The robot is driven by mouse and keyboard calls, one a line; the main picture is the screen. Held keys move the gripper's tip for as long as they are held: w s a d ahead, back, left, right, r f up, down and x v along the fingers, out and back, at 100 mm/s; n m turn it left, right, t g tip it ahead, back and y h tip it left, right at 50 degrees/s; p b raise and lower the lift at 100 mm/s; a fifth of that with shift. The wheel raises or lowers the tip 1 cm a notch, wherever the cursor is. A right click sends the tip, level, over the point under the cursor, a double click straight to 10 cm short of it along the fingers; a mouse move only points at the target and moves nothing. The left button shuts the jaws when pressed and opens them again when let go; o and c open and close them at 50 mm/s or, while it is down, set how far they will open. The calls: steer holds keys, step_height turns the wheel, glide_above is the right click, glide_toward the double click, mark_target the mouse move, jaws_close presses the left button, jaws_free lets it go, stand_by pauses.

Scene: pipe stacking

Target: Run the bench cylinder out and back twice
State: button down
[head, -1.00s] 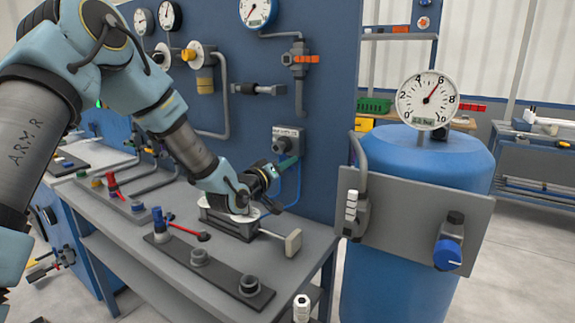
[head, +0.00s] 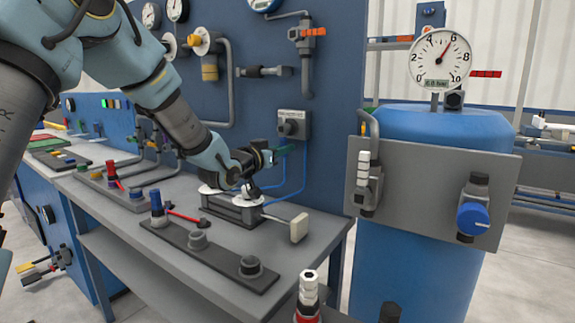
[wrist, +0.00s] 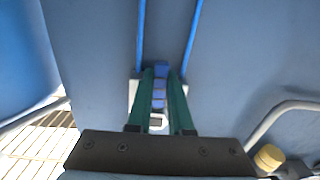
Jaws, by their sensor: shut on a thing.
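The bench cylinder (head: 232,209) lies on the workbench, a grey body with pale discs on top, partly behind my wrist. Its rod shows, with a cream block (head: 299,228) at the end, apart from the body. In the wrist view, my green fingers (wrist: 160,105) are shut on a narrow blue part (wrist: 160,84) in front of a pale fitting (wrist: 134,90). Two blue tubes (wrist: 190,40) run from there. In the head view the held part is hidden.
A blue tank (head: 420,140) with a round gauge (head: 440,58) and a blue knob (head: 473,218) stands to the right. A dark strip with round fittings (head: 205,250) lies along the bench front. Pipes and gauges cover the panel (head: 340,100).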

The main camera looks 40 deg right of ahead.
steer(key=w+m+b, duration=0.1)
steer(key=m+b, duration=0.1)
steer(key=w+m+b, duration=0.1)
steer(key=m+b, duration=0.2)
steer(key=w+a+r+m+b, duration=0.1)
steer(key=m+b, duration=0.2)
steer(key=shift+w, duration=0.25)
steer(key=shift+r+m, duration=0.15)
steer(key=shift+m, duration=0.15)
steer(key=c, duration=0.8)
jaws_free()
steer(key=b+v, duration=0.1)
steer(key=v, duration=0.9)
steer(key=shift+a, duration=0.35)
